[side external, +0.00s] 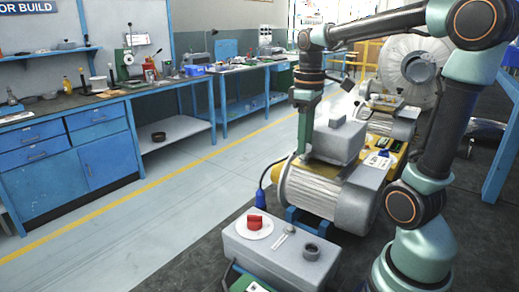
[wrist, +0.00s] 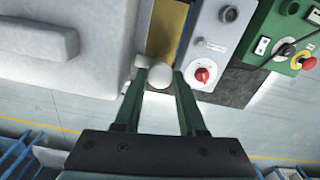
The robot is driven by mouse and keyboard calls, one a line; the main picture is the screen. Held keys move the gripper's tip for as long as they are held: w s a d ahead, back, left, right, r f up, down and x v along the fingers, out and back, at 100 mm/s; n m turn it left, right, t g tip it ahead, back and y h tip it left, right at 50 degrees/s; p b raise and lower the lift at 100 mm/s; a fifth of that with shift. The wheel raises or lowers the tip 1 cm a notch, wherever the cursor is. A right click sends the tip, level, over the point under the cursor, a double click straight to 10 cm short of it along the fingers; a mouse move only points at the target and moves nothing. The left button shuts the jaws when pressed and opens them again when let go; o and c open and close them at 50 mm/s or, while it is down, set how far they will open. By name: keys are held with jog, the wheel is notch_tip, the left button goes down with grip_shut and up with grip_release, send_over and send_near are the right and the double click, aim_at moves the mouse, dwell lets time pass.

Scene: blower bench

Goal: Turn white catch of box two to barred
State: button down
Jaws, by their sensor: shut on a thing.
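My gripper (wrist: 154,78) shows in the wrist view with its two green fingers closed on a rounded white catch (wrist: 160,76). Smaller white parts stick out beside the fingertips. The catch's turned position is hard to read, because the fingers cover its sides. In the side external view my gripper (side external: 301,150) points down at the far left side of a grey box on a ribbed motor housing (side external: 318,190). The catch is hidden or too small to see there. I cannot read which box is box two.
A grey panel with a red knob (wrist: 203,75) and a green control box (wrist: 290,35) with switches lie close right of my fingers. A large grey housing (wrist: 70,65) stands left.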

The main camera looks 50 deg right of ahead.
jog(key=shift+r+n, duration=0.1)
jog(key=shift+n, duration=0.4)
dwell(0.3)
jog(key=shift+c, duration=2.4)
grip_release()
